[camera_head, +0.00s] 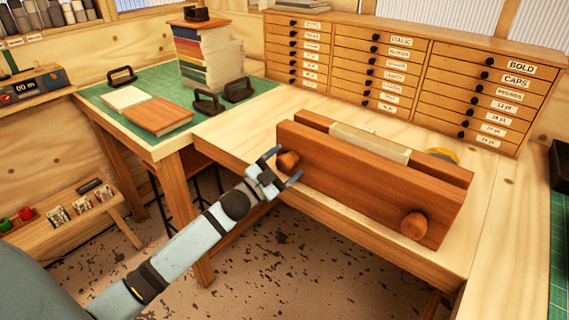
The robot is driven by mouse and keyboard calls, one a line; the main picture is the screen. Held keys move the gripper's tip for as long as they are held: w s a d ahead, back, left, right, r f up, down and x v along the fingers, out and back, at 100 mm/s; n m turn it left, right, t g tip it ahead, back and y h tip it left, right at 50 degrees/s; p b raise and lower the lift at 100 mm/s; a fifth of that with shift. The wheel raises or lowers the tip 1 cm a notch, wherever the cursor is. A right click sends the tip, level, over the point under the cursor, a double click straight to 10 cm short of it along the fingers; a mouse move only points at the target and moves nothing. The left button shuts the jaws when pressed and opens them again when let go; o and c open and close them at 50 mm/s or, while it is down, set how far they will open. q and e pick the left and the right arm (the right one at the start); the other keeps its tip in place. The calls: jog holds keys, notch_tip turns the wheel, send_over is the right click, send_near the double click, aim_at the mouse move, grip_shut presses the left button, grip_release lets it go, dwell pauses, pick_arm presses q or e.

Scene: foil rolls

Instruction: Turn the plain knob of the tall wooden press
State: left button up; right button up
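A reddish wooden press (350,182) stands on the pale wooden bench. It has two upright boards with a pale block (370,143) clamped between them. Two rounded wooden knobs stick out of its front board, a left knob (289,161) and a right knob (414,225); no clear marking shows on either. My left gripper (284,167) is at the left knob, its fingers spread on either side of it. The fingers look open, and I cannot tell whether they touch the knob. My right gripper is not in view.
A drawer cabinet (395,62) stands behind the press. A yellow roll (441,155) is partly hidden behind it. At the left, a green mat (103,93) holds a book stack (209,60), a brown board (158,116) and black-handled weights (208,102). The floor in front is open.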

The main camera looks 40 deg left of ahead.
pick_arm(q)
jog(key=b+v, duration=0.1)
jog(key=v, duration=1.3)
jog(key=shift+w, duration=0.1)
